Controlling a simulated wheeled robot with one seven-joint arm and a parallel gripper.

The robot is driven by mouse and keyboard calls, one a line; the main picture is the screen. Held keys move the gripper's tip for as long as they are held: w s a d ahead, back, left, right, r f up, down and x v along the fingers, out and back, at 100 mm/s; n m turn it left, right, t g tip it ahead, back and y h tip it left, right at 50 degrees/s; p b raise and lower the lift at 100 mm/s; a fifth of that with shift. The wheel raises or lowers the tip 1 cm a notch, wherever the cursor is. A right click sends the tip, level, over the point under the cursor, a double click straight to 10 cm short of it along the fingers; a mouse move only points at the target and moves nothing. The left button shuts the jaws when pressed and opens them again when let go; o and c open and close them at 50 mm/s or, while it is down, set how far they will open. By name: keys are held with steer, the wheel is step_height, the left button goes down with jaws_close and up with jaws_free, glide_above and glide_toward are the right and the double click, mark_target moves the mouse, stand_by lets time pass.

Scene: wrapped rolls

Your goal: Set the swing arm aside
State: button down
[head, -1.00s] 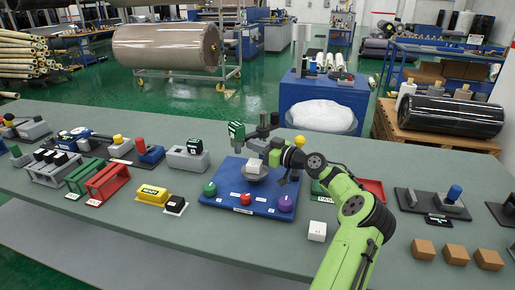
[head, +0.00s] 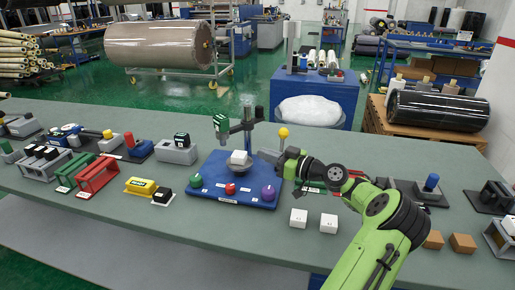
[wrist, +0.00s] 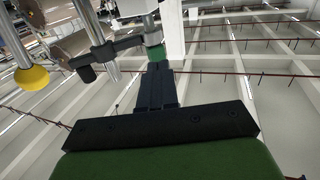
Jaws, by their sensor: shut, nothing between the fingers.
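The swing arm (head: 236,128) is a dark horizontal bar on an upright grey post at the back of a blue base (head: 213,202). A green head (head: 221,123) hangs from its left end. The bar and post also show in the wrist view (wrist: 125,44). My gripper (head: 265,154) is shut and empty, low and right of the post. In the wrist view its closed fingers (wrist: 157,70) point toward the green head (wrist: 155,52); the remaining gap is unclear.
A yellow ball (head: 284,132) stands behind my gripper. Green, red and purple knobs line the base's front. Two white cubes (head: 299,218) lie right of it. Red racks (head: 97,176) and a yellow block (head: 140,186) lie left. Bare table shows in front.

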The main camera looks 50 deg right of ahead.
mark_target(233, 130)
steer(key=shift+s+a, duration=0.1)
steer(key=shift+s, duration=0.2)
steer(key=shift+w, duration=0.1)
steer(key=m+h+p, duration=0.1)
steer(key=h+p, duration=0.1)
steer(key=p, duration=0.1)
steer(key=r+m+h+p, duration=0.1)
steer(key=m+h+p, duration=0.1)
steer(key=h, duration=0.1)
steer(key=shift+w+r+m+h+p, duration=0.1)
steer(key=shift+r+m+h+p, duration=0.1)
steer(key=shift+m+h+p, duration=0.15)
steer(key=shift+w, duration=0.1)
steer(key=x, duration=0.4)
steer(key=p+x, duration=0.1)
steer(key=x, duration=0.4)
steer(key=p+x, duration=0.1)
steer(key=x, duration=0.3)
steer(key=shift+w+f, duration=0.25)
steer(key=shift+w, duration=0.15)
